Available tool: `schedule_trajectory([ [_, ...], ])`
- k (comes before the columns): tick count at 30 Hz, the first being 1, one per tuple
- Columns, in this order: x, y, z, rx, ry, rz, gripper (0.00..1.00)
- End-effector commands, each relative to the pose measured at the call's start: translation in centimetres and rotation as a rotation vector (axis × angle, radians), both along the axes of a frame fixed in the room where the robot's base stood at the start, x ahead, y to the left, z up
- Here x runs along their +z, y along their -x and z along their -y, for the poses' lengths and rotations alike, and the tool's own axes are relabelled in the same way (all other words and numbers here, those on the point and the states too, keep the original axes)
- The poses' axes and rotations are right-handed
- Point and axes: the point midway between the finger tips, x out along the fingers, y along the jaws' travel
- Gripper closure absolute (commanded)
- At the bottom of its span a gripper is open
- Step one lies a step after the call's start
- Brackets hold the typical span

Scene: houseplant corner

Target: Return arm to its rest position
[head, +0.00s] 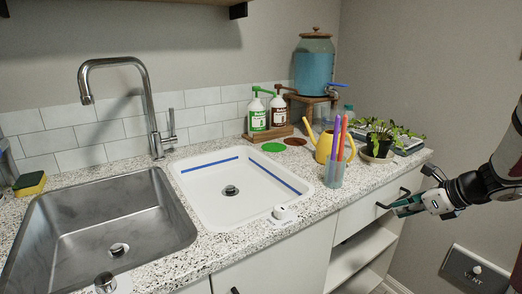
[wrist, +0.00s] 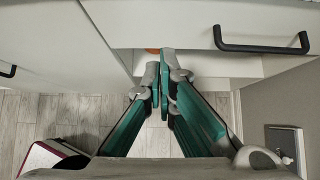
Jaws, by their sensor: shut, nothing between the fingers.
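My gripper (head: 394,207) is at the right of the head view, in front of the cabinet below the right end of the counter. Its fingers are shut and empty. In the wrist view the closed green fingers (wrist: 161,88) point at the cabinet front, and a wood-look floor shows below. A drawer (wrist: 210,22) with a black bar handle (wrist: 262,42) is just beyond and to the right of the fingertips. In the head view the gripper is close to this drawer's handle; I cannot tell whether they touch.
The speckled counter (head: 240,245) holds a steel sink (head: 70,215), a white basin (head: 205,205), pump bottles (head: 257,115), a yellow watering can (head: 324,147) and a potted plant (head: 378,140). Open shelves (head: 350,262) lie below the drawer. A wall vent plate (head: 474,270) is at lower right.

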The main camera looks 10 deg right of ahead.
Motion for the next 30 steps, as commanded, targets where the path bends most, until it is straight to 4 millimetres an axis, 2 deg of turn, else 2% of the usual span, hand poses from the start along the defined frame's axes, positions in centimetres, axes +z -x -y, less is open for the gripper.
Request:
schedule_trajectory([
  [2, 0.7, -0.1, -1.2, 0.044, 0.019, 0.007, 1.00],
  [5, 2.3, 0.1, -4.2, 0.167, 0.074, 0.020, 1.00],
  [8, 4.5, 0.9, -8.8, 0.357, 0.158, 0.043, 1.00],
  [11, 6.3, 2.6, -13.4, 0.566, 0.250, 0.067, 1.00],
  [15, 8.3, 5.8, -19.0, 0.855, 0.378, 0.102, 1.00],
  [21, 10.0, 11.7, -25.2, 1.260, 0.560, 0.152, 1.00],
  [24, 10.4, 15.0, -27.3, 1.458, 0.650, 0.175, 1.00],
  [30, 10.5, 21.6, -29.6, 1.845, 0.832, 0.210, 1.00],
])
